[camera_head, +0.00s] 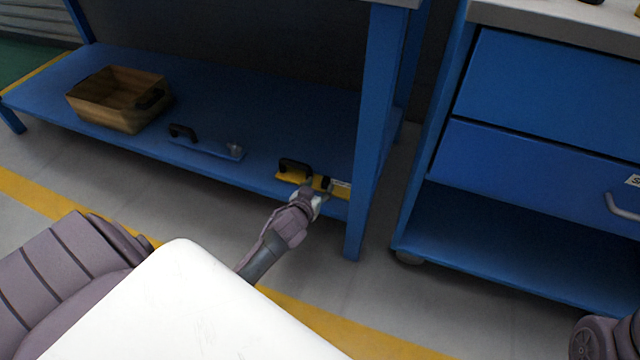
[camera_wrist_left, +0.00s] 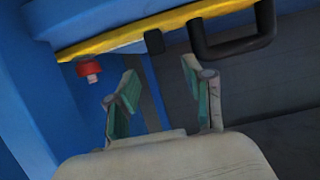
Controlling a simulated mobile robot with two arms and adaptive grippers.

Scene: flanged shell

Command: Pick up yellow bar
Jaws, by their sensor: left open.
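The yellow bar (camera_head: 290,177) lies on the blue lower shelf near its front edge, close to the right leg. It has a black handle, and a whitish patch shows at its right end. My left gripper (camera_head: 318,190) is at the bar's front and covers part of it. In the left wrist view the yellow bar (camera_wrist_left: 125,35) crosses the top, with its black handle at the right. The open fingers of my left gripper (camera_wrist_left: 158,78) point at the bar with an empty gap between them and appear short of it. My right gripper is not in view.
A blue bar (camera_head: 207,149) with a black handle lies left on the shelf (camera_head: 270,105). A wooden crate (camera_head: 118,117) stands farther left. The blue table leg (camera_head: 375,140) rises just right of the yellow bar. A blue drawer cabinet (camera_head: 540,160) stands at the right.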

